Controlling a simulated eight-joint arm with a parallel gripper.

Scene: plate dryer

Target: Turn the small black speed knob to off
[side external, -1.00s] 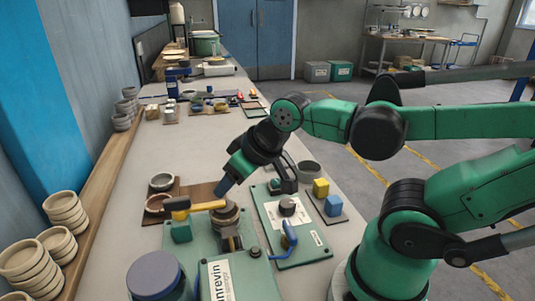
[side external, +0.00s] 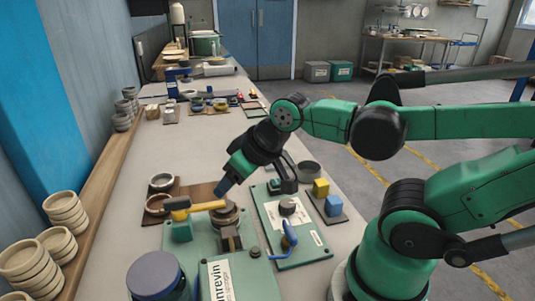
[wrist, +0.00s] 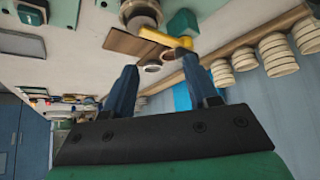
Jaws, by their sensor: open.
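A small dark knob (side external: 255,252) sits on the green machine top (side external: 205,240), right of a brown block-like part, in the side view. It is too small there to read its setting. A larger dark grey knob (side external: 288,206) stands on the pale green panel to the right. My gripper (side external: 222,188) points down and left above the round brown part at the back of the machine, behind and apart from the small knob. In the wrist view my gripper (wrist: 160,85) has its two blue fingers apart with nothing between them. I cannot pick out the small knob there.
A yellow-handled tool (side external: 195,206) lies close to my fingertips. A blue lever (side external: 289,237) rises from the right panel. A lidded jar (side external: 155,278) stands front left. Yellow and blue blocks (side external: 334,206) are at right. Stacked bowls (side external: 65,212) line the left shelf.

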